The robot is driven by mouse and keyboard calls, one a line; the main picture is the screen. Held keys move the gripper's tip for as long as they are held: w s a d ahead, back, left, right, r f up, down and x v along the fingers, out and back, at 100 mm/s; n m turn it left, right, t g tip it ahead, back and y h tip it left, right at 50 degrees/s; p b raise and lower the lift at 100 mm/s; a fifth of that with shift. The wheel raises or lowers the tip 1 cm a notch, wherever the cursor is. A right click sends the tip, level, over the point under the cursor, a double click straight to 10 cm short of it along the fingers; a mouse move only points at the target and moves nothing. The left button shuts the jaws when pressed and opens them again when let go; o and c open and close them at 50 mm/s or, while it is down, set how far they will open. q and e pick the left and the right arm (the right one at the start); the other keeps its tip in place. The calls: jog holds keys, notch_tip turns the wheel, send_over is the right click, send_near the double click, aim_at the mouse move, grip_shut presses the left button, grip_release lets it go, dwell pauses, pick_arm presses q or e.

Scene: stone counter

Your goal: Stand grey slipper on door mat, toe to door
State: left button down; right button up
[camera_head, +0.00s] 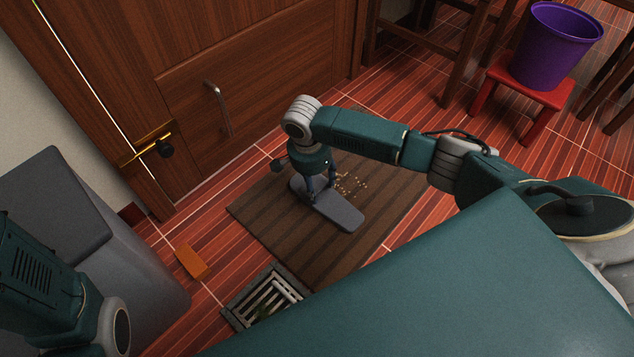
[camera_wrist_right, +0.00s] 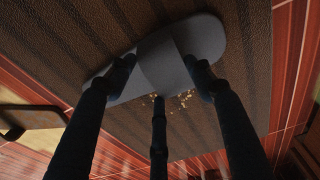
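The grey slipper (camera_head: 345,213) lies on the brown striped door mat (camera_head: 385,205). Its toe end is towards the wooden door (camera_head: 215,65), and its bare heel end points away from it. My right gripper (camera_head: 320,188) is down over the toe half. In the right wrist view the fingers (camera_wrist_right: 160,75) stand on either side of the slipper's raised strap (camera_wrist_right: 160,62), close to its edges. I cannot tell whether they press on it. The slipper's toe is partly hidden by the fingers. My left arm shows at the lower left, its gripper out of view.
Yellow crumbs (camera_head: 352,184) lie on the mat beside the slipper. A floor grate (camera_head: 262,296) and an orange block (camera_head: 192,262) are near the mat's left side. A purple bucket (camera_head: 552,48) stands on a red stool (camera_head: 520,92) at the upper right.

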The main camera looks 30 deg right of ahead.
jog(key=o, duration=0.4)
jog(key=shift+r, duration=0.1)
